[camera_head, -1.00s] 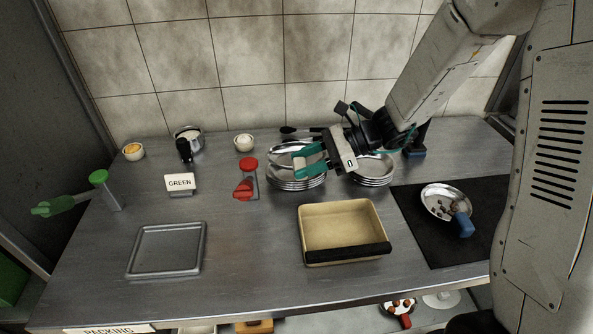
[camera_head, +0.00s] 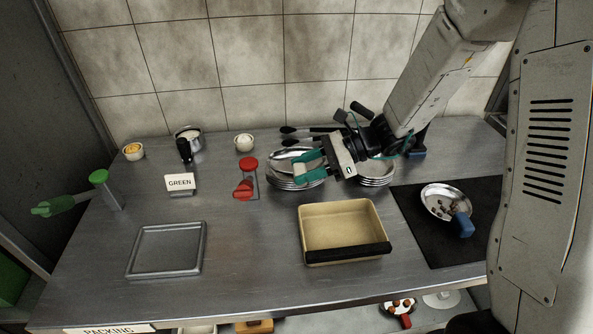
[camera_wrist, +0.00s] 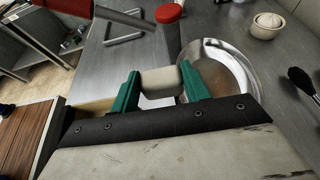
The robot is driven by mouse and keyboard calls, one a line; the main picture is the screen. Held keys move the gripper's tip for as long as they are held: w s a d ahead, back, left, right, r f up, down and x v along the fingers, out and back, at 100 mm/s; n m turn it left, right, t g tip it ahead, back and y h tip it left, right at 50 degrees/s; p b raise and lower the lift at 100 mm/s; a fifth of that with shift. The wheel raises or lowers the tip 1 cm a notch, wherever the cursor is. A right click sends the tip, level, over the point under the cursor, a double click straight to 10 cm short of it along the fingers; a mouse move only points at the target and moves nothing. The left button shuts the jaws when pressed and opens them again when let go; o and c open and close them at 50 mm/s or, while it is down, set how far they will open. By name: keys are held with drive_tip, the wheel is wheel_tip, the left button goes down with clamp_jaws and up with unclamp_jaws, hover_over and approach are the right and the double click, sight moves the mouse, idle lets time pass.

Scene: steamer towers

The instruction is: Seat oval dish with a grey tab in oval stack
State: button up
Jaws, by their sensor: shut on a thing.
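My gripper (camera_head: 309,165) is shut on the pale grey tab (camera_wrist: 160,82) of a shiny metal oval dish (camera_wrist: 232,68). In the wrist view the tab lies between the teal fingertips, and the dish extends beyond them. In the head view the held dish (camera_head: 288,155) is over the left stack of metal dishes (camera_head: 293,184). My fingers hide part of both, so I cannot tell whether the dish touches the stack. A second stack of metal dishes (camera_head: 376,179) stands to the right, partly behind my gripper.
A beige tray (camera_head: 343,228) stands in front of the stacks. A pan (camera_head: 443,200) sits on a black mat (camera_head: 435,250) at right. Red-topped fixtures (camera_head: 248,164) and a GREEN sign (camera_head: 180,183) are left. Dark-headed utensils (camera_head: 290,131) lie behind.

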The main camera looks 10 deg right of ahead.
drive_tip(key=shift+f, duration=0.85)
idle(0.6)
drive_tip(key=o, duration=1.2)
drive_tip(key=shift+s, duration=0.15)
drive_tip(key=shift+d, duration=0.1)
drive_tip(key=shift+w+v, duration=0.25)
drive_tip(key=shift+v, duration=0.9)
drive_tip(key=shift+w+v, duration=0.2)
drive_tip(key=shift+v, duration=0.9)
drive_tip(key=shift+w+v, duration=0.25)
drive_tip(key=shift+v, duration=0.9)
